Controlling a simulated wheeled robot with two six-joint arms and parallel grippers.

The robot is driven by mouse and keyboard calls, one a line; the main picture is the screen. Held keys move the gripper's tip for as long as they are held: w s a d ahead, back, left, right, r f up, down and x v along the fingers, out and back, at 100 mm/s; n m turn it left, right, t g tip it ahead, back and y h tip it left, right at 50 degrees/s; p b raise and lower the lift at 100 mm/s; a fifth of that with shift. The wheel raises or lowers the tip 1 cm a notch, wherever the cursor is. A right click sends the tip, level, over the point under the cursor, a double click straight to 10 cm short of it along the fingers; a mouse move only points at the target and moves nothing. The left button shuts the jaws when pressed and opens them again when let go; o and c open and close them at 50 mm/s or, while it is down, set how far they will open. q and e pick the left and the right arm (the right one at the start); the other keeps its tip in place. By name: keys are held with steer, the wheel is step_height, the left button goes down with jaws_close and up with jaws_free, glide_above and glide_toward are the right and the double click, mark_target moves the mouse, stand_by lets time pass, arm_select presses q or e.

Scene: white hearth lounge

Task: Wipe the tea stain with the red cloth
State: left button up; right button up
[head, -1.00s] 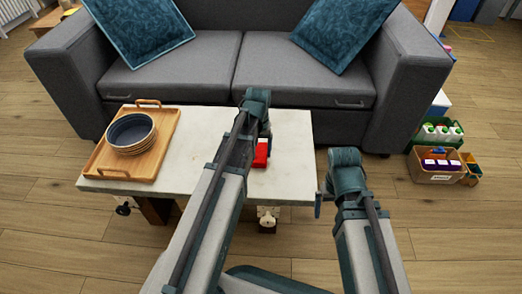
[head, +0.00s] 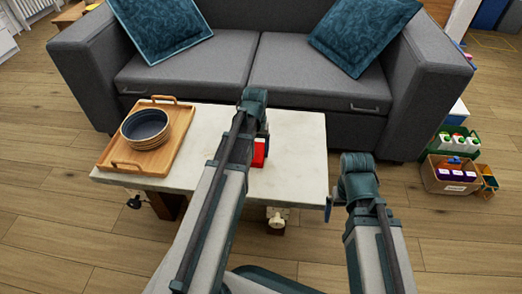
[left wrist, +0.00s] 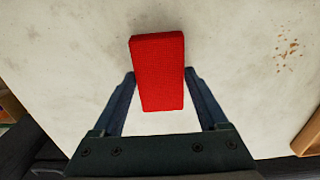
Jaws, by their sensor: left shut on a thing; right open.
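The red cloth (head: 258,153) is a folded block, partly hidden behind my left arm in the head view. In the left wrist view the cloth (left wrist: 158,72) sits between the two fingers of my left gripper (left wrist: 160,95), which is shut on it. The cloth is over the pale tabletop; whether it touches it I cannot tell. The tea stain (left wrist: 287,52) is a patch of brown specks on the tabletop, right of the cloth and apart from it in the left wrist view. My right gripper (head: 328,208) is open, by the table's right edge, mostly hidden by its wrist.
The pale table (head: 295,175) has a wooden tray (head: 176,150) with stacked dark bowls (head: 146,125) at its left end. A grey sofa (head: 200,75) stands close behind. The tabletop between tray and left arm looks clear.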

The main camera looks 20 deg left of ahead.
mark_target(271, 161)
arm_select(q)
steer(key=shift+s+a, duration=0.2)
steer(key=shift+a, duration=0.6)
steer(key=shift+f, duration=0.1)
steer(key=shift+w+d, duration=0.25)
steer(key=shift+d, duration=0.65)
steer(key=shift+w+d, duration=0.25)
steer(key=shift+d, duration=0.6)
steer(key=shift+d, duration=0.1)
steer(key=shift+w+d, duration=0.3)
steer(key=shift+d, duration=0.8)
steer(key=shift+w+d, duration=0.3)
steer(key=shift+d, duration=0.8)
steer(key=shift+w+d, duration=0.3)
steer(key=shift+d, duration=0.8)
steer(key=shift+s+d, duration=0.1)
steer(key=shift+s, duration=0.55)
steer(key=shift+s+a, duration=0.2)
steer(key=shift+a, duration=0.7)
steer(key=shift+s+a, duration=0.2)
steer(key=shift+a, duration=0.65)
